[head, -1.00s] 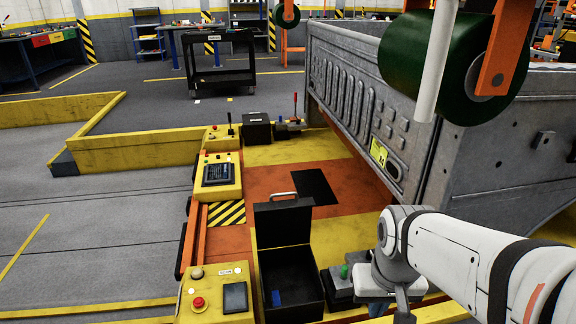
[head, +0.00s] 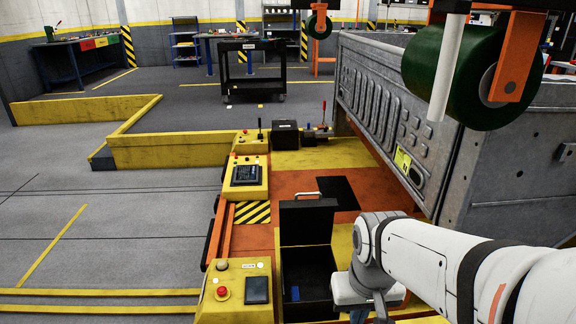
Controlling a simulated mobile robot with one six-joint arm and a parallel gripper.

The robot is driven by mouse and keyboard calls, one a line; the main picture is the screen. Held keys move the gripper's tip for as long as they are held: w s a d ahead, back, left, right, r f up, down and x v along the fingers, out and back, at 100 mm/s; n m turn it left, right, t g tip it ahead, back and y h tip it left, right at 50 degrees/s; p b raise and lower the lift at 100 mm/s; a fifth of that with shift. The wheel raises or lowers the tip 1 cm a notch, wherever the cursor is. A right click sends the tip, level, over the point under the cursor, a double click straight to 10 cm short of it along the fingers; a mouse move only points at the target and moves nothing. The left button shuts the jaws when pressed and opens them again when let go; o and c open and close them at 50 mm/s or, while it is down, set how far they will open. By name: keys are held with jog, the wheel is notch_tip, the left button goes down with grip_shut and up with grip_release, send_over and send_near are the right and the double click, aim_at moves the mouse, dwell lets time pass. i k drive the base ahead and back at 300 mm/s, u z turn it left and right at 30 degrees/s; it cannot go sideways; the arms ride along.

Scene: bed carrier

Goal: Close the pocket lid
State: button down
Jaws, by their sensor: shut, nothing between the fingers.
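The pocket is a black open-topped box (head: 333,290) on the yellow and orange platform, low in the middle of the head view. Its lid (head: 307,222) is open and stands upright at the far side, with a pale handle (head: 306,194) along its top edge. A small blue patch shows inside the box. My gripper (head: 370,312) is beside the box's right side, low in the picture and partly cut off by the bottom edge. It is shut and holds nothing. The wrist hides part of the box's right edge; I cannot tell whether they touch.
A yellow control box with a red button (head: 222,292) stands left of the pocket. A yellow panel with a screen (head: 245,176) is behind it. A grey metal carrier (head: 400,110) and a green roller (head: 440,70) take up the right side. Grey floor at left is open.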

aim_at(304, 222)
jog(key=z, duration=0.05)
jog(key=i, duration=1)
jog(key=u, duration=0.05)
